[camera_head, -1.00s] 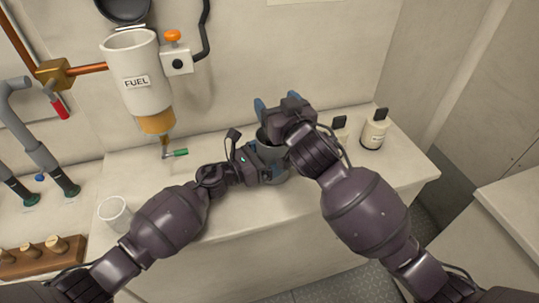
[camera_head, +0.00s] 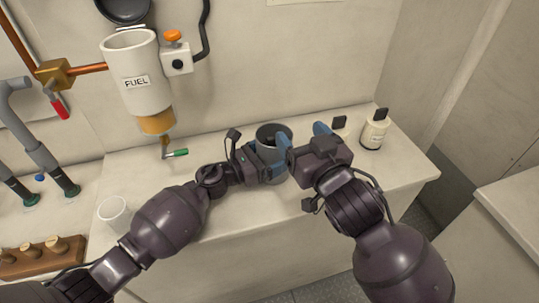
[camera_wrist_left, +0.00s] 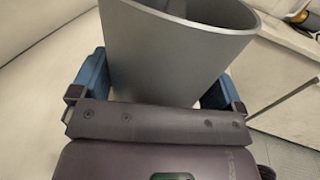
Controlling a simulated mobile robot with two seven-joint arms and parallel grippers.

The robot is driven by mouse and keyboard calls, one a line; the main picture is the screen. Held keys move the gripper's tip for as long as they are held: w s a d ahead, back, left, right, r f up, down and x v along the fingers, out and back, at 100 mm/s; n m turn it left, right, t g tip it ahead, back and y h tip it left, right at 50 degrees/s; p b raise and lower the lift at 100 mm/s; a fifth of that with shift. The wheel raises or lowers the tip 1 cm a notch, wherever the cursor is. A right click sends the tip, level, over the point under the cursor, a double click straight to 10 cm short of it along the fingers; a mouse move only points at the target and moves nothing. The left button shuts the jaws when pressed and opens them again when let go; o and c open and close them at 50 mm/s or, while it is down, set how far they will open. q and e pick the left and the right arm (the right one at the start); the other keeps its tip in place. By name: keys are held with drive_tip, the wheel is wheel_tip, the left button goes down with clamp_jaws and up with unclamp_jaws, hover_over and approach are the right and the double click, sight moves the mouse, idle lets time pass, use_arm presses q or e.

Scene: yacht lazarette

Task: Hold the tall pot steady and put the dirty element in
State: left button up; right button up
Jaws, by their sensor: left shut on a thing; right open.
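The tall pot (camera_head: 273,129) is a grey, open-topped cylinder standing on the pale counter, with a dark interior in the head view. My left gripper (camera_head: 264,158) is shut on its side. In the left wrist view the pot's smooth grey wall (camera_wrist_left: 170,60) lies between the two blue fingers. My right gripper (camera_head: 303,140) is open just right of the pot, its blue fingers apart and nothing visible between them. I cannot see the dirty element in any view; the depth of the pot is hidden.
The white FUEL filter (camera_head: 138,80) hangs on the wall. A wooden rack with plugs (camera_head: 42,257) is at lower left.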

use_arm(q)
drive_tip(key=o, duration=0.6)
drive_tip(key=shift+o, duration=0.2)
drive_tip(key=shift+a, duration=0.15)
drive_tip(key=v, duration=1.1)
drive_tip(key=shift+s+a, duration=0.3)
drive_tip(key=shift+f, duration=0.1)
